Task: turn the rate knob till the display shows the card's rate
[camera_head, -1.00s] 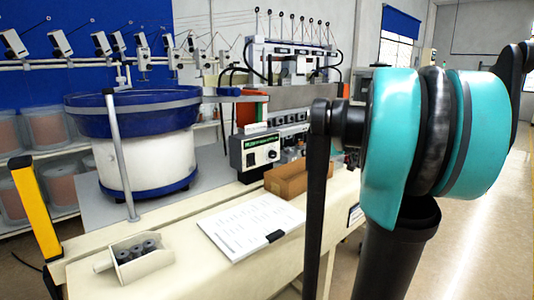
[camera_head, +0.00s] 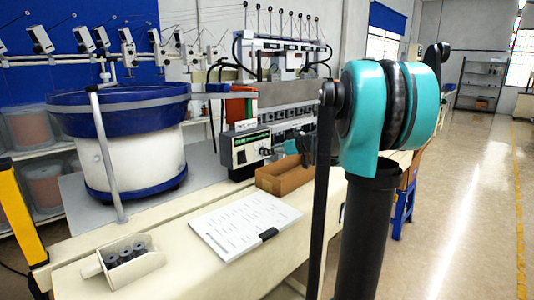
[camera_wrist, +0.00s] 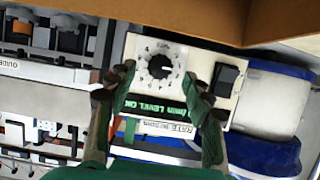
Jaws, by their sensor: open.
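The cream controller box (camera_head: 246,148) stands beside the bowl feeder in the head view. In the wrist view its face (camera_wrist: 200,62) appears upside down, with the dark round rate knob (camera_wrist: 160,66) inside a ring of marks. A green-lit display (camera_wrist: 160,107) lies below the knob in that picture; its text is too small to read surely. A white label strip (camera_wrist: 168,128) reading "RATE" shows beyond it; its number is unclear. My gripper (camera_wrist: 162,78) is open, its fingers on either side of the knob, apart from it. A printed clipboard sheet (camera_head: 240,222) lies on the bench.
A black rocker switch (camera_wrist: 225,80) sits close to one finger. A brown cardboard box (camera_head: 287,176) stands in front of the controller and its edge (camera_wrist: 270,30) crosses the wrist view. The blue-rimmed bowl feeder (camera_head: 128,160) is beside it. A parts tray (camera_head: 148,264) sits at front left.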

